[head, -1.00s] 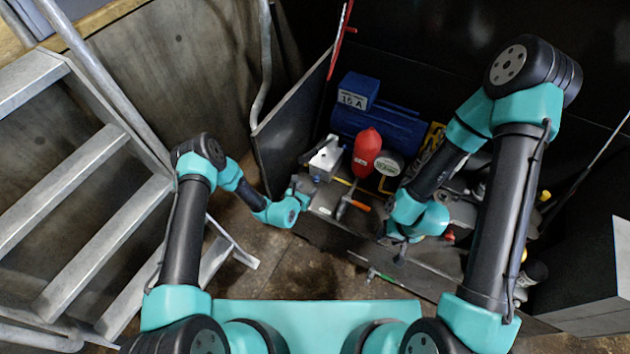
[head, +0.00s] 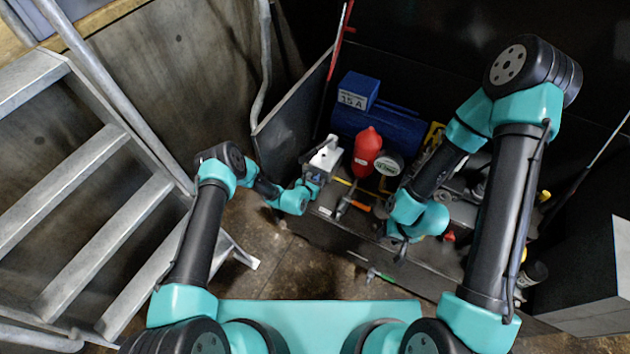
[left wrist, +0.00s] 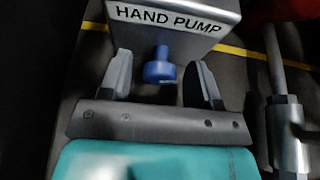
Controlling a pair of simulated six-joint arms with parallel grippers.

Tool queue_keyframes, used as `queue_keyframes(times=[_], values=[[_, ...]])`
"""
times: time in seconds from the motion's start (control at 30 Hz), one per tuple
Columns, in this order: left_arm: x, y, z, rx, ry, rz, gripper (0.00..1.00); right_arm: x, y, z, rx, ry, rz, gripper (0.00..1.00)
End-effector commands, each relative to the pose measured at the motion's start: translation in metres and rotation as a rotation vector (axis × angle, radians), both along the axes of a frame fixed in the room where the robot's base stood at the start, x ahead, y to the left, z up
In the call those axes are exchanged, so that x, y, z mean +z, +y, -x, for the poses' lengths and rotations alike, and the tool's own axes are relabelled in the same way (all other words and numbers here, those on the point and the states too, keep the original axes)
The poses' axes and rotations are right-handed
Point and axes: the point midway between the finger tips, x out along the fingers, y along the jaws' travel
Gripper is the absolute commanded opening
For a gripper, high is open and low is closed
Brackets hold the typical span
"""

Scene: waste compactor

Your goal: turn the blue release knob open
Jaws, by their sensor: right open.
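The blue release knob (left wrist: 159,68) sticks out from the front of the hand pump, a grey metal box (left wrist: 185,14) labelled "HAND PUMP" in the left wrist view. The hand pump (head: 327,153) also shows in the head view. My left gripper (left wrist: 162,75) is open, with one finger on each side of the knob and a gap to it on both sides. In the head view my left gripper (head: 314,180) is at the front of the pump. My right gripper (head: 401,246) is open, low over the front edge of the bench, away from the pump.
A red cylinder (head: 367,150) and a pressure gauge (head: 389,164) stand right of the pump. An orange-handled lever (head: 353,202) lies in front of them. A blue motor (head: 378,130) is behind. A dark side panel (head: 287,130) rises at the left.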

Motion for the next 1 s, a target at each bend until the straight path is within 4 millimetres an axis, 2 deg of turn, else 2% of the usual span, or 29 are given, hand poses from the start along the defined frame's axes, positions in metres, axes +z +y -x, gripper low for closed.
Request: queue_keyframes(times=[0.07,0.47,0.77,1.0], values=[[0.0001,0.0000,0.0000,0.000,0.000,0.000,0.49,0.0000,0.0000,0.0000,0.000,0.000,0.000,0.45],[0.0002,0.0001,0.0001,0.000,0.000,0.000,0.11,0.0000,0.0000,0.0000,0.000,0.000,0.000,0.45],[0.0002,-0.0003,0.0004,-0.001,-0.014,-0.024,0.10,0.0000,0.0000,0.0000,0.000,0.000,0.000,0.45],[0.0001,-0.0012,0.0009,-0.001,-0.061,-0.114,0.10,0.0000,0.0000,0.0000,0.000,0.000,0.000,0.45]])
